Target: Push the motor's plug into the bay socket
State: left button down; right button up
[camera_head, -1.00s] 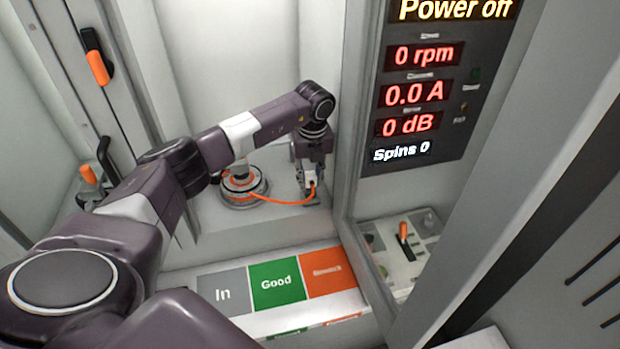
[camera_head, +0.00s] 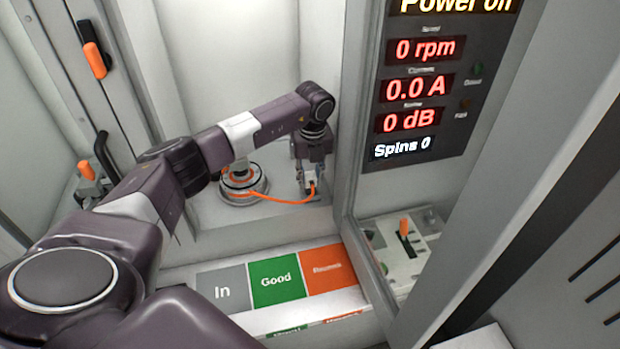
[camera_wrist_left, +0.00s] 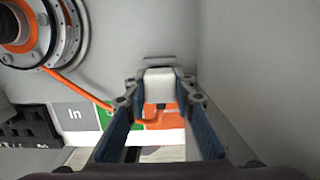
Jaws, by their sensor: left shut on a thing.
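The motor (camera_head: 240,184), a round metal body with an orange ring, stands in the bay at the back. It also shows at the top left of the left wrist view (camera_wrist_left: 62,30). An orange cable (camera_head: 275,200) runs from it to the white plug (camera_wrist_left: 159,82). My left gripper (camera_head: 309,187) points down in the bay's right corner and is shut on the plug, with a finger on each side. A grey slotted piece (camera_wrist_left: 159,59), possibly the socket, shows just beyond the plug. I cannot tell whether the plug is in it. My right gripper is not in view.
The bay's right wall (camera_wrist_left: 250,70) is close to my left gripper. In front lies a ledge with In, Good (camera_head: 276,282) and orange panels. A display (camera_head: 420,85) reads 0 rpm, 0.0 A, 0 dB and Spins 0. A box with an orange lever (camera_head: 404,227) stands at right.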

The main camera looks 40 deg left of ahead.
pick_arm(q)
jog(key=shift+f+b, duration=0.55)
jog(key=shift+f, duration=0.25)
dwell(1.6)
jog(key=shift+s+d+f, duration=0.15)
jog(key=shift+s+f, duration=0.1)
jog(key=shift+f, duration=0.15)
dwell(1.4)
jog(key=c, duration=1.5)
grip_release()
jog(key=shift+c, duration=0.2)
jog(key=shift+w, duration=0.15)
jog(key=shift+o, duration=0.7)
jog(key=o, duration=0.5)
jog(key=shift+r, duration=0.2)
jog(key=shift+w+r, duration=0.15)
